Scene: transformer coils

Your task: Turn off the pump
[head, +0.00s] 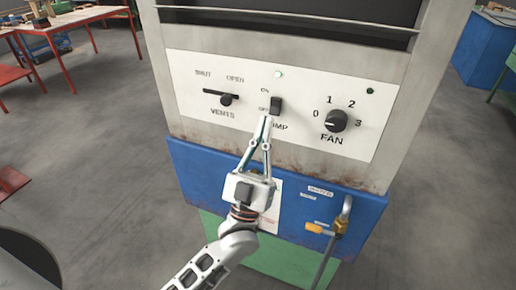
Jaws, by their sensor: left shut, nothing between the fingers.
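A pale lit lamp (278,74) sits above the switch. My left gripper (267,120) is shut and empty, its fingertips just below and left of the switch. I cannot tell if they touch it. My right gripper is not in view.
The vents lever (225,98) is left of the switch and the fan knob (336,121) is right, with a dark green lamp (370,91) above it. A red-framed table (75,18) stands far left.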

